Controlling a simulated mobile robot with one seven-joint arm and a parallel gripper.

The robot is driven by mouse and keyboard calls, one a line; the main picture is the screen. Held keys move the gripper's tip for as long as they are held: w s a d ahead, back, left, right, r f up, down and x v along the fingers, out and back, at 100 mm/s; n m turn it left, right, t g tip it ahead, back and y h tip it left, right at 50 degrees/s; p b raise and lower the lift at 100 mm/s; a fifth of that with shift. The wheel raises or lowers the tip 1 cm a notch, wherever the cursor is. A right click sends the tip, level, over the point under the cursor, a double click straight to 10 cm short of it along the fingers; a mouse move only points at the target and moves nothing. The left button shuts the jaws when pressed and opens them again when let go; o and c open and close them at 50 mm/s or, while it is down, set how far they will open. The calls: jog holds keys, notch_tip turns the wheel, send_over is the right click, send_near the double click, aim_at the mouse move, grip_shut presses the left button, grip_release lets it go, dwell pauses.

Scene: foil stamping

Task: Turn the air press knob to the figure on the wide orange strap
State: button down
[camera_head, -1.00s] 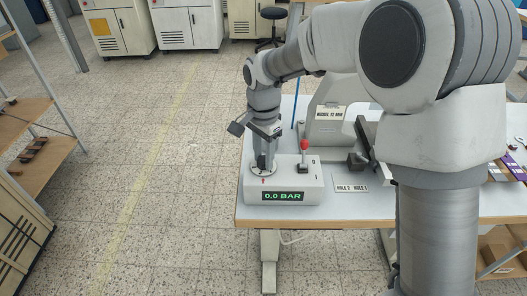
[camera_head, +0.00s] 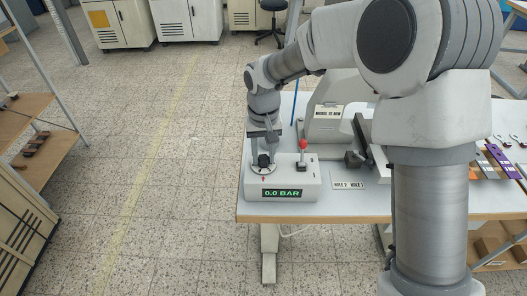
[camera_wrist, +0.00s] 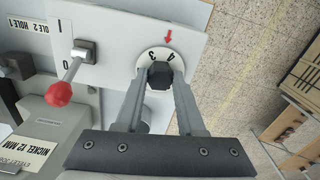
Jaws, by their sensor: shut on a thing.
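The air press is a white box (camera_head: 310,188) at the table's front left corner, with a green display (camera_head: 282,193) reading 0.0 BAR. Its dark knob (camera_wrist: 160,76) sits on a white dial showing the figures 3 and 4 near a red arrow (camera_wrist: 168,37); the other figures are hidden. My gripper (camera_wrist: 160,80) is shut on the knob, one finger on each side. In the head view my gripper (camera_head: 264,160) stands upright over the dial. Straps lie at the table's right, including a purple one (camera_head: 504,160) and an orange one (camera_head: 485,167); no figure is legible on them.
A red-tipped lever (camera_head: 303,146) stands on the box close right of my gripper; it also shows in the wrist view (camera_wrist: 60,93). A grey machine with a NICKEL 12 MM label (camera_head: 329,111) stands behind. A HOLE 2 HOLE 1 label (camera_head: 347,180) lies right of the box.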

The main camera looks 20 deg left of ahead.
aim_at(264, 158)
jog(key=shift+n+p, duration=0.6)
jog(key=shift+n, duration=1.6)
jog(key=c, duration=0.5)
grip_release()
jog(key=shift+r, duration=0.1)
notch_tip(264, 158, up, 17)
jog(key=shift+r+p, duration=0.15)
jog(key=shift+p, duration=0.8)
jog(key=shift+d, duration=0.1)
